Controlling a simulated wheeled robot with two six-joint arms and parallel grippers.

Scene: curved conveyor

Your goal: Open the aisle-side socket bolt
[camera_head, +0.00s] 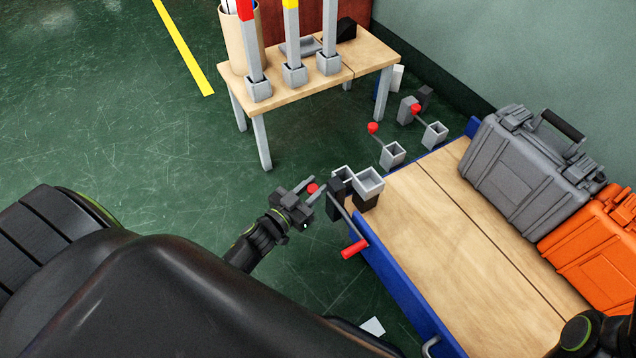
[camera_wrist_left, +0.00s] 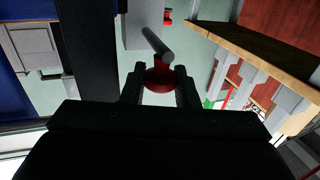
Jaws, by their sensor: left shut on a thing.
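The bolt's far end is hidden. My right gripper is out of view.
A red-handled crank (camera_head: 354,249) hangs at the cart's (camera_head: 440,215) near side. Grey (camera_head: 520,175) and orange (camera_head: 590,250) cases sit on the cart. A wooden table (camera_head: 305,85) holds posts. Green floor (camera_head: 130,130) is clear at left.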

